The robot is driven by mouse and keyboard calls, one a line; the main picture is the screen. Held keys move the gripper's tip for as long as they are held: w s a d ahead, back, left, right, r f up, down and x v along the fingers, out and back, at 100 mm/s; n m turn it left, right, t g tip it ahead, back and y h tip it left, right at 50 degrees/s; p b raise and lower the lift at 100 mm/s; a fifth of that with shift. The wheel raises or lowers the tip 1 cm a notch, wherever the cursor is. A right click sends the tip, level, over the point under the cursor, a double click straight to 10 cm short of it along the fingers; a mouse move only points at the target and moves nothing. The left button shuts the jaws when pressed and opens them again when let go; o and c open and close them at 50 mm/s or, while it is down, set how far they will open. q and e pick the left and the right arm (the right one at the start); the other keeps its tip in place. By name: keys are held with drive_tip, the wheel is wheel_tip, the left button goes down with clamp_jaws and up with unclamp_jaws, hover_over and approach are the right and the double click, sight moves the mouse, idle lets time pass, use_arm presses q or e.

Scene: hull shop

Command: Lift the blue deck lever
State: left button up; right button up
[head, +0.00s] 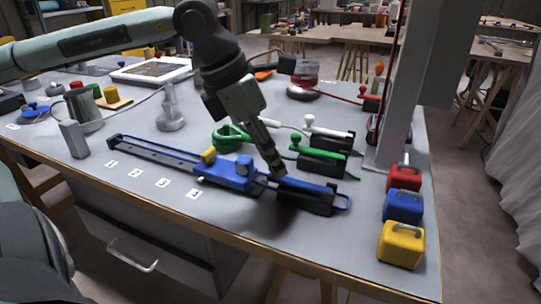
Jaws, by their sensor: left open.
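The blue deck lever (312,189) is a blue bar lying low over a black base near the front edge of the table. My left gripper (278,170) points down at the left end of this lever, with its fingertips at or just above it. The gripper is open, but the fingers overlap in this view. They hide the lever's left end, so I cannot tell whether they touch it. My right gripper is not in view.
A blue slider (228,173) on a long rail stands just left of the gripper. Green (318,158) and white (329,135) levers sit close behind. Red (404,178), blue (403,206) and yellow (401,244) blocks stand at the right, near a grey post (407,85).

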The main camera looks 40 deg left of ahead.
use_arm(q)
drive_tip(key=shift+w+f, duration=0.15)
drive_tip(key=shift+f, duration=0.2)
drive_tip(key=shift+c, duration=0.6)
clamp_jaws()
